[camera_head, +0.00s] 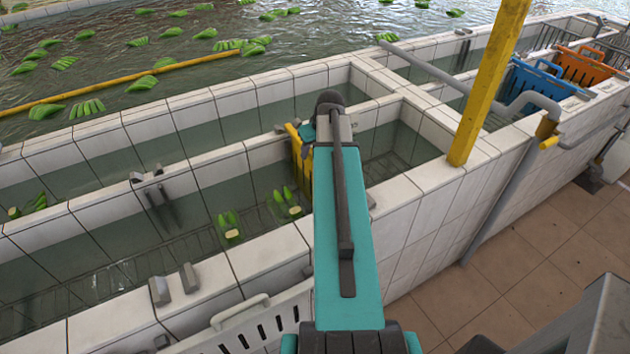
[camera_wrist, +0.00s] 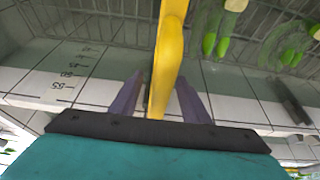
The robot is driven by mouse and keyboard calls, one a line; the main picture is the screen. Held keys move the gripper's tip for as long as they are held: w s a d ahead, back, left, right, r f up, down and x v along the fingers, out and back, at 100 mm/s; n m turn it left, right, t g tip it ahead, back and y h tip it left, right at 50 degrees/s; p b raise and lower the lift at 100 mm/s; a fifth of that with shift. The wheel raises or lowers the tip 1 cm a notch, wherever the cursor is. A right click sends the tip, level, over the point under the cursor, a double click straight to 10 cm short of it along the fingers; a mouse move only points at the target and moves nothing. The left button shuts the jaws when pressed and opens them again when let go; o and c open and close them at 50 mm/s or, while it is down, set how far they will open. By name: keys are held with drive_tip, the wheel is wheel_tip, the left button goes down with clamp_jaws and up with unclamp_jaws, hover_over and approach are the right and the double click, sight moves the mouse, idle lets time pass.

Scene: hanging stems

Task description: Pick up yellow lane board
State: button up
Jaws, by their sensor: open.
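The yellow lane board (camera_head: 298,152) stands upright across the water channel in the head view, partly hidden behind my arm. In the wrist view the yellow lane board (camera_wrist: 171,45) runs from the top edge down between the two fingers of my gripper (camera_wrist: 159,80). One finger is on each side of it. The fingers are apart, with a visible gap on the left side of the board. My gripper is open around the board; whether either finger touches it I cannot tell. In the head view the fingers are hidden by my arm.
White tiled walls (camera_head: 270,240) edge the channel. Green banana clusters (camera_head: 228,225) lie in the water left of the board. A yellow post (camera_head: 487,85) and grey pipe (camera_head: 440,72) stand to the right. Blue (camera_head: 543,85) and orange (camera_head: 583,65) crates are at far right.

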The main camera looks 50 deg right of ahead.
drive_tip(key=shift+f, duration=0.25)
idle(0.5)
clamp_jaws()
